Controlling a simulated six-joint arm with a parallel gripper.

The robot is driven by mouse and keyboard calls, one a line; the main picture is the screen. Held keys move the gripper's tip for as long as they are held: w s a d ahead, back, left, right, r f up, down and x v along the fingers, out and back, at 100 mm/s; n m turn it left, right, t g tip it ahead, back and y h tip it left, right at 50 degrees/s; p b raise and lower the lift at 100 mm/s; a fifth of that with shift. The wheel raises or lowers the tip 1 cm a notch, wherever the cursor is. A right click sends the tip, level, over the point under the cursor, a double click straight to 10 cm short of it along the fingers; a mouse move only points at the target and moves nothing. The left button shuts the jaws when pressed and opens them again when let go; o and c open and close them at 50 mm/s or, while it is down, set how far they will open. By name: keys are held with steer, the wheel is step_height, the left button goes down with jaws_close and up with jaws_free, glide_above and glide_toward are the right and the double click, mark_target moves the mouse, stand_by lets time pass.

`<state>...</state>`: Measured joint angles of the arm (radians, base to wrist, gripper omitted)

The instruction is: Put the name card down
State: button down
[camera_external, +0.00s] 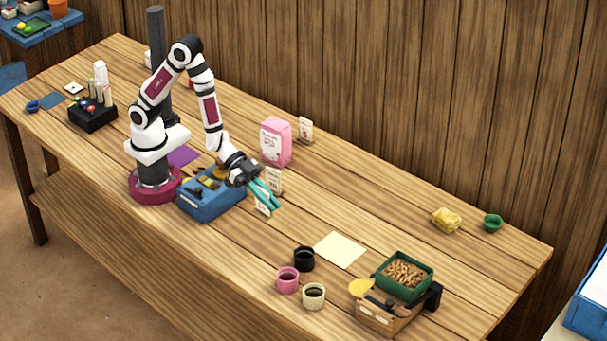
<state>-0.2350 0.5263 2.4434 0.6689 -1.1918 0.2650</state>
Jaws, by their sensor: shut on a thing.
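My gripper (272,201), with teal fingers, is right of the blue box near the middle of the table. It is shut on a small white name card (263,208), which shows below and beside the fingers and is partly hidden by them. I cannot tell whether the card's lower edge touches the table. A second white card (274,178) stands just behind the fingers. A third white card (305,129) stands farther back, right of the pink bag.
The blue box (207,210) with items in it is close left of my gripper. A pink bag (276,142) stands behind. A pale yellow sheet (340,250), several small cups (288,280) and a green tray of brown pieces (381,284) are to the right.

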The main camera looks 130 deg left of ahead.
steer(key=a+r+n+g+y, duration=0.1)
steer(key=a+n+g+y, duration=0.35)
steer(key=a, duration=1.05)
steer(key=a+r+n+g+y, duration=0.2)
steer(key=a+n+y, duration=0.6)
steer(key=a, duration=0.6)
steer(key=s+a+f+n+g, duration=0.2)
steer(key=s+a+f, duration=0.2)
steer(key=a, duration=0.2)
steer(key=s+a+f+n+g+y, duration=0.1)
steer(key=s+a+f+n+g, duration=0.1)
steer(key=s+a+f, duration=0.2)
steer(key=s+a+f+n+g+y, duration=0.1)
steer(key=s+a+f+n+g, duration=0.1)
steer(key=s+a+f, duration=0.3)
steer(key=shift+s+a+g, duration=0.15)
steer(key=shift+s+a, duration=0.1)
steer(key=shift+a, duration=0.35)
steer(key=shift+s+a+g, duration=0.15)
steer(key=shift+s+a, duration=0.1)
steer(key=shift+a, duration=0.3)
steer(key=shift+s+a+g, duration=0.15)
steer(key=shift+s+a, duration=0.1)
steer(key=shift+a, duration=0.35)
steer(key=shift+f, duration=0.45)
